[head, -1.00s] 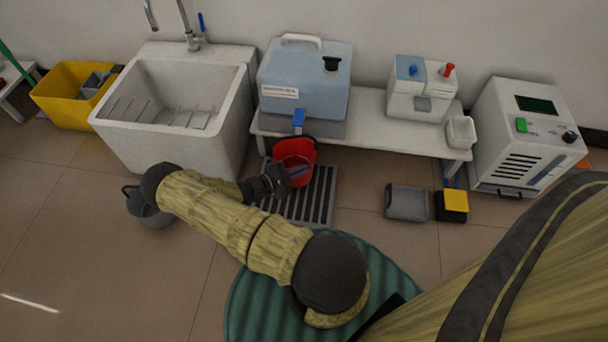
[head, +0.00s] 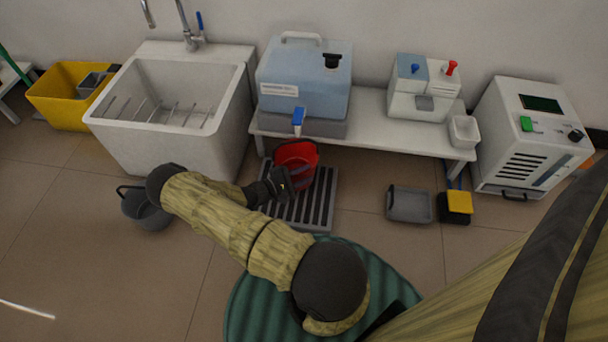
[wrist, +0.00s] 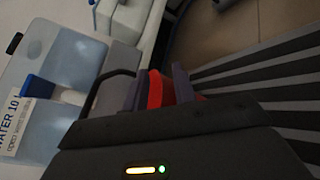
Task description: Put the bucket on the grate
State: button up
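A red bucket (head: 296,156) is at the back end of the dark slatted grate (head: 318,206), just below the blue tap of the water container. My gripper (head: 277,183) is at the bucket's near left side. In the wrist view, my gripper (wrist: 160,88) has its two fingers on either side of a strip of the red bucket (wrist: 156,89), which fills the gap between them. The grate's slats (wrist: 260,68) show at the right of that view. My gripper hides part of the bucket's lower side, and I cannot tell whether its base touches the grate.
A blue water container (head: 305,85) stands on a low white bench (head: 375,125) behind the grate. A white sink (head: 165,150) is at left, with a grey bucket (head: 145,208) before it. A grey tray (head: 409,204) and a yellow-black item (head: 457,205) lie right of the grate.

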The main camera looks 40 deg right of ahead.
jog(key=p+v, duration=0.4)
jog(key=v, duration=0.8)
jog(key=shift+d, duration=0.1)
dwell(0.4)
jog(key=s+a+r+m+t+y, duration=0.2)
jog(key=s+a+r+y, duration=0.1)
jog(key=r, duration=0.8)
jog(key=s+a+r+m+t+y, duration=0.1)
jog(key=s+a+r+m+y, duration=0.1)
jog(key=a+r+y, duration=0.4)
jog(key=s+a+r+m+t+y, duration=0.2)
jog(key=r+y, duration=0.5)
jog(key=r, duration=1)
jog(key=s+a, duration=0.1)
jog(key=a, duration=0.1)
jog(key=shift+s+a+t+y, duration=0.3)
jog(key=shift+s+a, duration=0.05)
jog(key=shift+s, duration=0.05)
